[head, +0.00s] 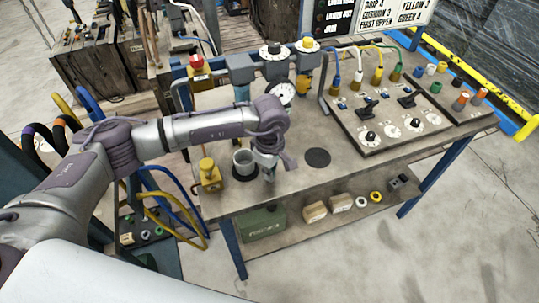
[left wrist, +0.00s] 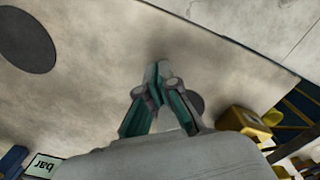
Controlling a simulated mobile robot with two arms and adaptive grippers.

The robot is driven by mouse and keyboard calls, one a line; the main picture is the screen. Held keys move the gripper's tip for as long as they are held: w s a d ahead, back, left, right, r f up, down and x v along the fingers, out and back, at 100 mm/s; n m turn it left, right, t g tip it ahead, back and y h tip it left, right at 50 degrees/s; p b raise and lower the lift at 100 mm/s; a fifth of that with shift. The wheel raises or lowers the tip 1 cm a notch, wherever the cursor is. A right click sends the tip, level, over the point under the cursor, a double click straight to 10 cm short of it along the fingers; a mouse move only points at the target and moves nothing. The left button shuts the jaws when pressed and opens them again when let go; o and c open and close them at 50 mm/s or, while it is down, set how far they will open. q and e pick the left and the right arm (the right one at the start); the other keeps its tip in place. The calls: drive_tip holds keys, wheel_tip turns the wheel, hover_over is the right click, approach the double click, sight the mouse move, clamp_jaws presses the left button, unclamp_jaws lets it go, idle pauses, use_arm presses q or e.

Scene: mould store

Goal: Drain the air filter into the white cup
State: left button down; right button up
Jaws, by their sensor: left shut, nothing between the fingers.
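The air filter (head: 240,68) appears to be the grey-topped unit with a bluish bowl at the back left of the bench. My left arm hides its lower end. My left gripper (head: 268,177) points down just right of the cup, apart from the filter. In the left wrist view the left gripper (left wrist: 158,72) is shut and empty over bare bench top. I cannot make out the cup there. My right gripper is not in view.
A yellow block (head: 209,175) stands left of the cup. A bare dark disc (head: 317,157) lies to the right. A dial gauge (head: 283,93) and a yellow-bodied unit (head: 307,62) are behind my arm. A control panel (head: 390,112) fills the right side. The bench's front middle is clear.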

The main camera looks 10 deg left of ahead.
sight(253, 169)
use_arm(q)
drive_tip(key=a+p, duration=0.1)
drive_tip(key=w+a, duration=0.1)
drive_tip(key=a, duration=0.1)
drive_tip(key=shift+f+p, duration=0.15)
drive_tip(key=shift+p, duration=0.2)
drive_tip(key=shift+a, duration=0.3)
drive_tip(key=shift+w+a+f, duration=0.1)
drive_tip(key=shift+w+a+f+b, duration=0.2)
drive_tip(key=shift+a+b, duration=0.25)
drive_tip(key=shift+b, duration=0.3)
drive_tip(key=shift+w+a, duration=0.1)
drive_tip(key=shift+a, duration=0.15)
drive_tip(key=shift+r, duration=0.15)
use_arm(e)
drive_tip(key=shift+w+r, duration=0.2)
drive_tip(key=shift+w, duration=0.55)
use_arm(q)
drive_tip(key=shift+d, duration=0.15)
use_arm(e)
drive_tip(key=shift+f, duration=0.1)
